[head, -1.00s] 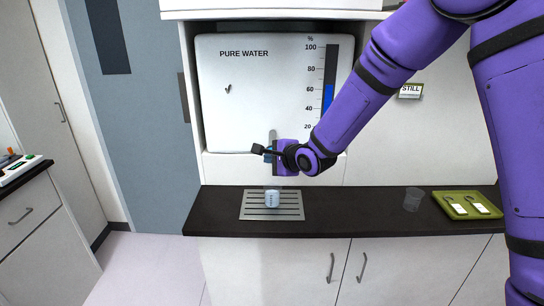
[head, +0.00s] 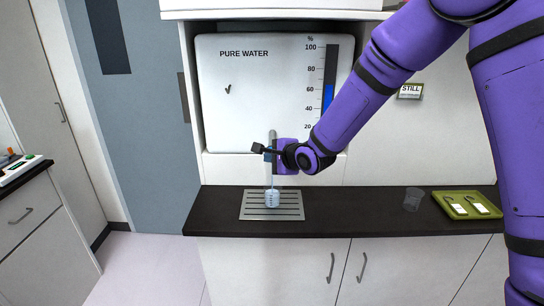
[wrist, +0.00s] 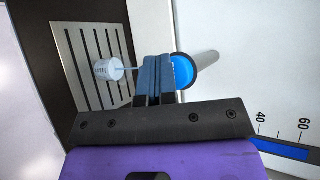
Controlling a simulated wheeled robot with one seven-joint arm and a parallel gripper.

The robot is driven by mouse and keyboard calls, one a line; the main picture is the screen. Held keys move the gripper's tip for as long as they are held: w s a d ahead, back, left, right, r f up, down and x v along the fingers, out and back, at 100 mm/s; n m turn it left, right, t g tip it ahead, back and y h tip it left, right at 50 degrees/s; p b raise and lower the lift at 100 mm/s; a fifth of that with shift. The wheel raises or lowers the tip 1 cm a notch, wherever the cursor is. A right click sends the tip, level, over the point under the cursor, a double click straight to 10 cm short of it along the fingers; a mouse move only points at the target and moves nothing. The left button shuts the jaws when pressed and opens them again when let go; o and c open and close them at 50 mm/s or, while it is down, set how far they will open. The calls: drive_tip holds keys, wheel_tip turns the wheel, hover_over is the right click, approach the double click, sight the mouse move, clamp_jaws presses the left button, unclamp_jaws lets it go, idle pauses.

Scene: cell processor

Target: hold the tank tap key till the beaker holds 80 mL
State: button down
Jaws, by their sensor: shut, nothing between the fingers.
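The pure water tank (head: 250,85) has a percent gauge with a blue column (head: 328,95). The beaker (head: 272,198) stands upright on the slotted drain grate (head: 292,212) under the spout, and a thin stream of water falls into it. Its marks are too small to read. In the wrist view the beaker (wrist: 109,69) also shows the stream entering it. The blue round tap key (wrist: 183,71) is beside the fingertips of my gripper (wrist: 156,62), which is shut and empty and appears to touch the key. My gripper (head: 270,158) partly hides the key in the head view.
An empty clear beaker (head: 413,199) and a green tray (head: 468,205) with small white items stand at the right of the dark counter (head: 350,215). A sign reading STILL (head: 410,91) hangs at the right. The counter between grate and clear beaker is free.

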drive_tip(key=shift+s, duration=0.95)
drive_tip(key=s, duration=0.5)
drive_tip(key=shift+a, duration=0.1)
idle(1.8)
